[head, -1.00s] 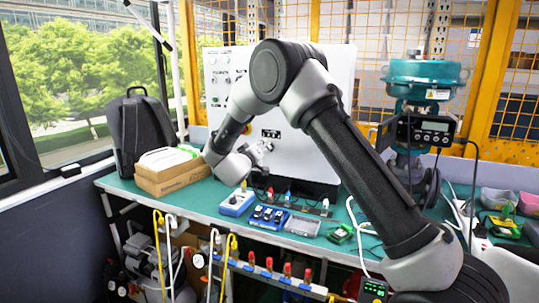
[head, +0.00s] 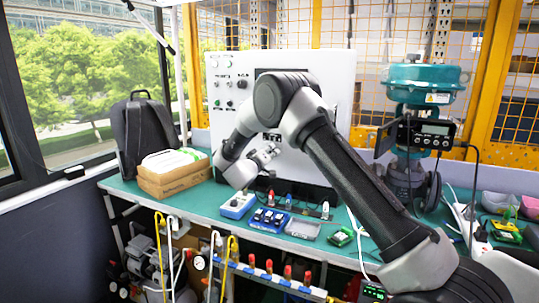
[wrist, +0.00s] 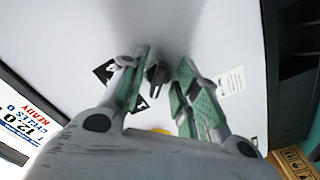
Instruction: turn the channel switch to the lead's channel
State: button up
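A black rotary switch knob (wrist: 157,73) sits on the white face of the control cabinet (head: 228,100). In the wrist view it shows between the two green-padded fingers of my gripper (wrist: 164,60). The fingers are spread, with a visible gap on each side of the knob. I cannot tell how far the fingertips are from the panel. In the head view my gripper (head: 266,156) is at the lower part of the cabinet face, and the knob is hidden there. Black-and-white labels (wrist: 106,72) lie beside the knob. The lead's channel is not readable.
A lit screen (wrist: 22,125) reading READY and CYCLES stands at left in the wrist view. Below my gripper, the green bench (head: 205,222) holds a blue box (head: 238,205) and a blue tray (head: 262,226). A cardboard box (head: 172,180) stands to the left.

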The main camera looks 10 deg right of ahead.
grip_shut()
jog(key=m, duration=1.1)
jog(key=shift+w+a+m, duration=0.1)
jog(key=shift+a+m, duration=0.1)
jog(key=shift+m, duration=0.1)
dwell(0.6)
grip_release()
jog(key=shift+f, duration=0.1)
